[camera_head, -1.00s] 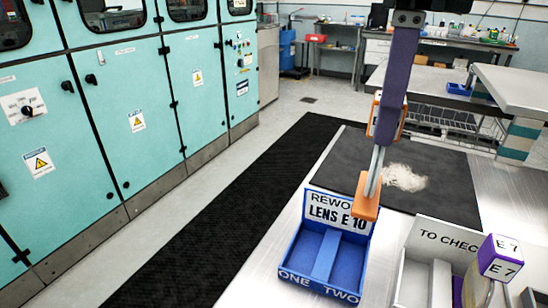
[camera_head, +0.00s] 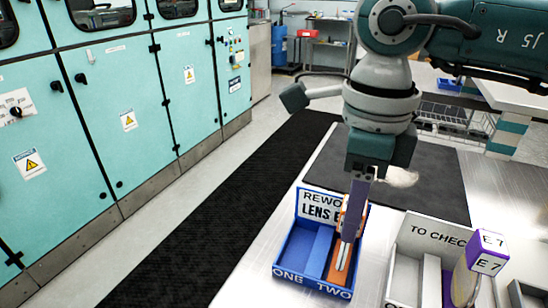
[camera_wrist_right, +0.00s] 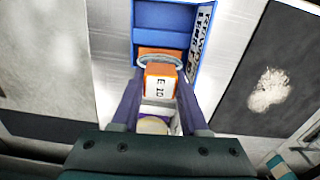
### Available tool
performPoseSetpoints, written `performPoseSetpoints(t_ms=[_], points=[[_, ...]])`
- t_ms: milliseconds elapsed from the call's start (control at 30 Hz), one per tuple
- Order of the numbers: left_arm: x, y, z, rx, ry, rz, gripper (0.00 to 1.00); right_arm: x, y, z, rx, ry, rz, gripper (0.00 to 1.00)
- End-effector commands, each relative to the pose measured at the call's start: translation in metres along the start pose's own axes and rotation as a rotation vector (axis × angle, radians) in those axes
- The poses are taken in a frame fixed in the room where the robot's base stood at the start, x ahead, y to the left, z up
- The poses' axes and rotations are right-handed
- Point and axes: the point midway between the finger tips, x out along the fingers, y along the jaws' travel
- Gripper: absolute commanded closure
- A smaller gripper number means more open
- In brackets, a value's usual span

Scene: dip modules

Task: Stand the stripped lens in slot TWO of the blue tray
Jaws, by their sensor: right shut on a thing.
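The lens marked E 10 (camera_wrist_right: 158,86) has an orange and white labelled block and an orange lower part (camera_head: 341,262). My right gripper (camera_wrist_right: 158,102) is shut on it, with a purple finger on each side. In the head view the right gripper (camera_head: 354,212) points down over the blue tray (camera_head: 282,262), and a finger hides much of the lens. The lens's lower part is within the right compartment, marked TWO. I cannot tell whether it touches the floor. Compartment ONE looks empty. The tray's back sign is partly hidden by the gripper. My left gripper is not in view.
A white TO CHECK tray (camera_head: 411,248) stands close on the right, with a purple-topped E 7 piece (camera_head: 487,251) standing in it. A dark mat (camera_head: 440,185) with a pale fluffy patch lies behind. Teal cabinets (camera_head: 125,110) line the left, beyond a floor mat.

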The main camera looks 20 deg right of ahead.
Motion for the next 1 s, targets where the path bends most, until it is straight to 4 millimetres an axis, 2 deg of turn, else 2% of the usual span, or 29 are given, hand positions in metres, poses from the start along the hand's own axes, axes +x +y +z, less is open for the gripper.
performPoseSetpoints(t_ms=[133,167,400,633,767,867,1000], points=[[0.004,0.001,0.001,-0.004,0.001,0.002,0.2,0.004,0.0,0.0,0.0,0.0,0.0,1.0],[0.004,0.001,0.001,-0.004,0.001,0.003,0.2,0.004,0.0,0.0,0.001,0.0,0.0,0.55],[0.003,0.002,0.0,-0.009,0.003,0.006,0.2,0.003,0.0,0.0,0.001,0.0,0.0,0.28],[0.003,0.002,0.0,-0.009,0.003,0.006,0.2,0.002,0.0,0.0,0.001,0.0,0.0,0.26],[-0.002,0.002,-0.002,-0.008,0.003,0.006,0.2,-0.004,0.0,0.0,0.001,-0.001,-0.001,0.26],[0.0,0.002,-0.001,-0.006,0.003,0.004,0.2,-0.018,-0.001,0.001,0.001,-0.004,-0.003,0.26],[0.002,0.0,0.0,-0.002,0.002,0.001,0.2,-0.05,-0.002,0.002,0.001,-0.006,-0.005,0.26]])
